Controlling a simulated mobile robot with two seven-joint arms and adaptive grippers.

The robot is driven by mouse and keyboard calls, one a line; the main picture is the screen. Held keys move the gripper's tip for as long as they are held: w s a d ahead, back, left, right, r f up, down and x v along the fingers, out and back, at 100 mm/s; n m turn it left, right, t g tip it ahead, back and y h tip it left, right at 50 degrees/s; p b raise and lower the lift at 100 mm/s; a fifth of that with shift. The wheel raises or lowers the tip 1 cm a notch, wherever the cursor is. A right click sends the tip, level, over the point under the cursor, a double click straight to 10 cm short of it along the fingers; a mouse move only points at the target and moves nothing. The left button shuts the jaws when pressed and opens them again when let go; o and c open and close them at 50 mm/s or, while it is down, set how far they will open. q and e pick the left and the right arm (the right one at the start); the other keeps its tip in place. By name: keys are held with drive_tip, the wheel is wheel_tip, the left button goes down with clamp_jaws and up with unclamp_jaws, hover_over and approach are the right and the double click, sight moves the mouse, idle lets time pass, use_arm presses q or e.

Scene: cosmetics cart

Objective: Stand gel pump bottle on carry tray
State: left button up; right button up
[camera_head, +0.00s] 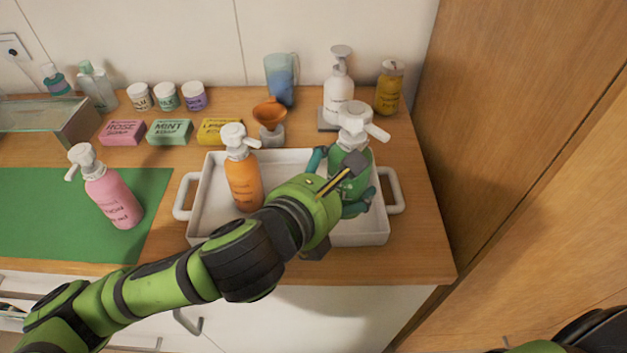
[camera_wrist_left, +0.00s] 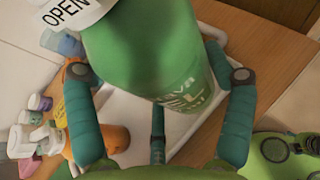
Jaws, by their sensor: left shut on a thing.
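The gel pump bottle (camera_head: 356,121) is green with a white pump head; its label shows partly in the wrist view (camera_wrist_left: 150,50). My left gripper (camera_head: 343,181) is shut on its body, with teal fingers around it in the wrist view (camera_wrist_left: 160,105). The bottle is roughly upright, over the right part of the white carry tray (camera_head: 372,238). My arm hides its lower part, and I cannot tell whether its base touches the tray floor. An orange pump bottle (camera_head: 243,181) stands in the tray's left part. My right gripper is out of view.
A white pump bottle (camera_head: 338,93), an amber bottle (camera_head: 389,90) and an orange funnel-like cup (camera_head: 269,113) stand behind the tray. A pink pump bottle (camera_head: 112,197) stands on a green mat (camera_head: 40,215). A wooden panel (camera_head: 500,130) rises at the right.

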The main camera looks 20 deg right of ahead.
use_arm(q)
drive_tip(key=shift+w+d+f+p, duration=0.15)
drive_tip(key=shift+w+f+p, duration=0.2)
drive_tip(key=shift+w+f, duration=1.95)
drive_tip(key=shift+w+d+f+p, duration=0.15)
drive_tip(key=shift+w+f+p, duration=0.2)
drive_tip(key=shift+w+f, duration=1.9)
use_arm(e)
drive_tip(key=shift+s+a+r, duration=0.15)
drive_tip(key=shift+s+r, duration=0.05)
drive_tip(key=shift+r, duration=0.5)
use_arm(q)
drive_tip(key=shift+f, duration=0.1)
